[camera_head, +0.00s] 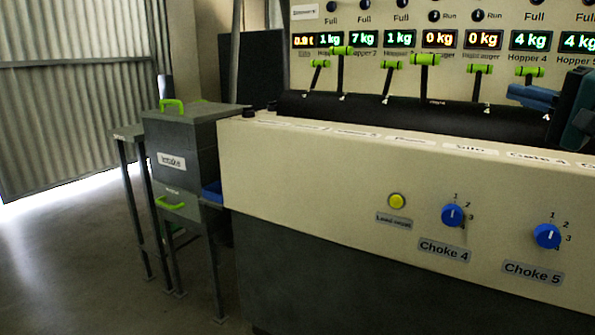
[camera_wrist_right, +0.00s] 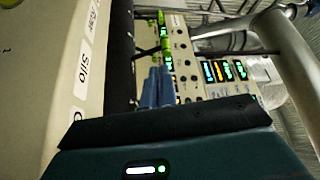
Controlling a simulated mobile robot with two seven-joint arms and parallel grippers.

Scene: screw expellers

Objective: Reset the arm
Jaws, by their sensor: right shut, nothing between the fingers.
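My right gripper (camera_head: 520,94) enters the head view at the right edge, its blue fingers pointing left above the black lever bank. In the right wrist view its blue fingers (camera_wrist_right: 158,85) lie close together with nothing between them. The nearby levers with green handles (camera_head: 425,59) stand up from the black curved cover (camera_head: 400,110). Whether the fingers touch the rightmost lever (camera_head: 530,72) cannot be told. My left gripper is in neither view.
The cream control panel (camera_head: 330,165) carries blue choke knobs (camera_head: 452,215) and a yellow button (camera_head: 397,201). Weight displays (camera_head: 437,39) line the back wall. A grey intake box (camera_head: 185,140) stands left, with open floor (camera_head: 70,250) beyond. Metal pipes (camera_wrist_right: 285,50) show in the wrist view.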

